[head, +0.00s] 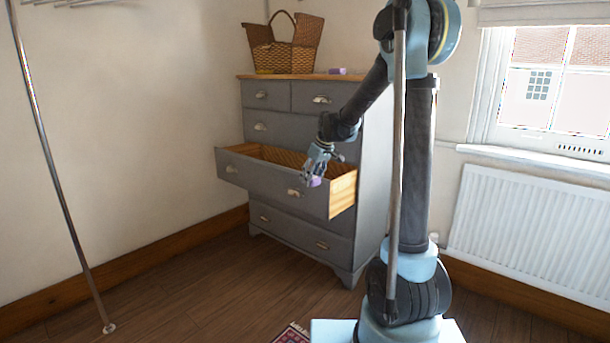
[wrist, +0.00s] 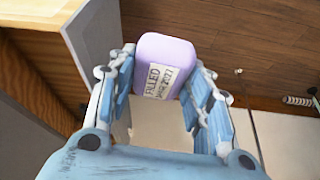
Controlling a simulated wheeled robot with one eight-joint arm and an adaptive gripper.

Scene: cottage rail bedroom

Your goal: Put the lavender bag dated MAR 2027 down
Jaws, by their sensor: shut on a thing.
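A lavender bag (wrist: 165,55) with a label reading "FILLED MAR 2027" is between the two fingers of my gripper (wrist: 167,72), which is shut on it. In the head view, my gripper (head: 314,174) holds the small lavender bag (head: 314,182) by the front right part of an open drawer (head: 250,178). In the wrist view the bag appears just outside the drawer, with the floor beyond it. I see no support under the bag.
The grey chest of drawers (head: 272,125) stands by the wall, one drawer pulled out. On its top are a wicker basket (head: 282,50) and another purple item (head: 337,71), its label unreadable. A radiator (head: 525,225) is at right. A metal rail post (head: 55,170) stands left.

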